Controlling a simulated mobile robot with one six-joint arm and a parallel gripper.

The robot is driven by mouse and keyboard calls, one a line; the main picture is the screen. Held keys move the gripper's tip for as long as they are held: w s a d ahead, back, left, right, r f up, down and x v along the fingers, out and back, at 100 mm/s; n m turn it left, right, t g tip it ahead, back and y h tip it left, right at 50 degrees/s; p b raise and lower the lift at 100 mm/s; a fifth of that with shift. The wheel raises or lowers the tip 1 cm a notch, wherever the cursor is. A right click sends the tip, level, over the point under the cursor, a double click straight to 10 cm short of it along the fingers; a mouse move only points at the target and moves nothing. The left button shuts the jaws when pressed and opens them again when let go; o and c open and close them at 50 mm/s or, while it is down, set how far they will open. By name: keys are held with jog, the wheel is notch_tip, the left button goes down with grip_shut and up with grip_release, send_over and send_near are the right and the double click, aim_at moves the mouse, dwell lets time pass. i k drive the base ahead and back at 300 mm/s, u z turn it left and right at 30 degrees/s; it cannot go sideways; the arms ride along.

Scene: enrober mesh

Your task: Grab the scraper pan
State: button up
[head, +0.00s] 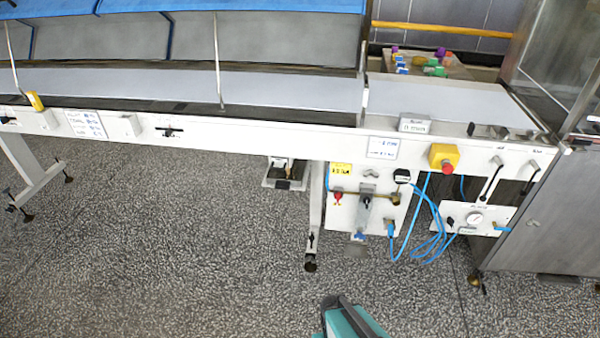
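A small shallow metal pan (270,183) shows low under the conveyor, left of the conveyor's leg, with dark and light parts on or above it. It may be the scraper pan, but it is too small and partly covered to be sure. Its back is hidden by the conveyor frame. A teal and dark grey part of my own body shows at the bottom edge, well in front of the conveyor and apart from it. My gripper's fingers do not show.
The long white conveyor (250,135) crosses the view, with legs reaching the floor. A control panel with blue hoses (430,235) hangs at right, beside a steel cabinet (530,235). Coloured items (430,65) lie behind the belt. The speckled floor (180,260) in front is clear.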

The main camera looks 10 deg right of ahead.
aim_at(287, 170)
jog(key=u, duration=0.15)
jog(key=i, duration=0.9)
jog(key=z, duration=0.3)
jog(key=k, duration=0.5)
jog(key=u, duration=1)
